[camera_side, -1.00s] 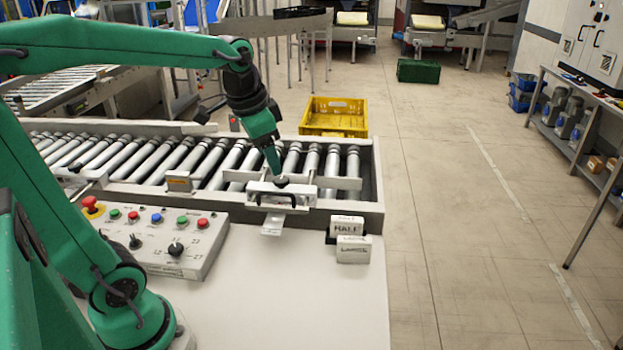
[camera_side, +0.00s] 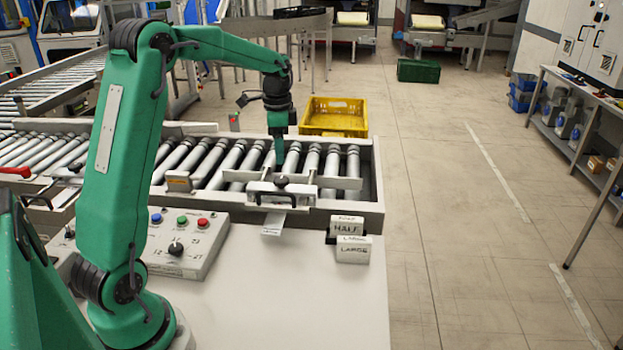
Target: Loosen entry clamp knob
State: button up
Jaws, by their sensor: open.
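The entry clamp (camera_side: 290,198) is a pale metal block at the near edge of the roller conveyor, with a black handle on its front. Its small dark knob (camera_side: 282,181) sits on top. My gripper (camera_side: 279,161) points straight down above and slightly behind the knob in this view. It looks apart from the knob, with nothing seen between its fingers. The fingers are small here and their gap does not show clearly. A pale label plate (camera_side: 274,222) hangs in front of the clamp.
The roller conveyor (camera_side: 375,203) has guide rails across its rollers. White blocks marked HALF (camera_side: 346,228) and LARGE (camera_side: 353,251) stand right of the clamp. A control panel (camera_side: 190,262) with buttons is at left. A yellow crate (camera_side: 334,120) lies behind. The white tabletop in front is clear.

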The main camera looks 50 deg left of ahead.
aim_at(281, 179)
jog(key=shift+w+a+f, duration=0.1)
jog(key=shift+a+f, duration=0.1)
jog(key=shift+a, duration=0.05)
jog(key=shift+f, duration=0.1)
jog(key=shift+f, duration=3.8)
jog(key=c, duration=1)
